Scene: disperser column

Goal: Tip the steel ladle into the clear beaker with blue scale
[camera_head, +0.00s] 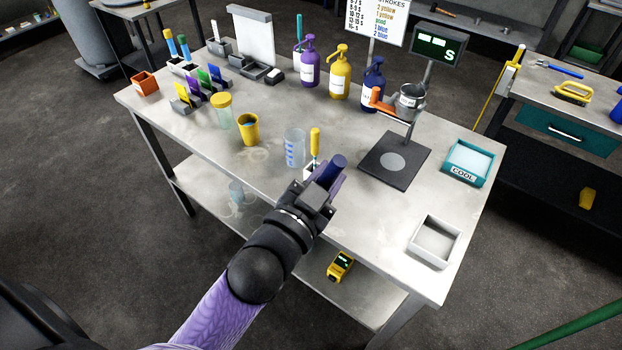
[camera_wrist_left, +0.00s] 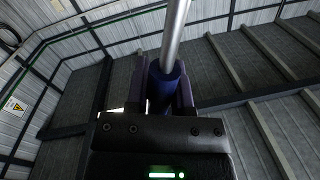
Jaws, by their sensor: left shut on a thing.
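The clear beaker with blue scale (camera_head: 293,150) stands upright near the table's front edge. My left gripper (camera_head: 326,184) is just right of and nearer than it, apart from it in the picture. It is shut on a dark blue grip (camera_head: 334,167). In the left wrist view, a bare steel shaft (camera_wrist_left: 176,30) runs from the blue grip (camera_wrist_left: 165,82) out of the top of the picture. I take this as the steel ladle; its bowl is not seen. My right gripper is not in view.
A yellow-handled tool (camera_head: 315,143) stands beside the beaker. A yellow cup (camera_head: 248,129) and a lidded jar (camera_head: 222,111) are to the left. A steel cup with an orange handle (camera_head: 409,99) is above the black plate (camera_head: 380,178). A white tray (camera_head: 435,241) sits at right.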

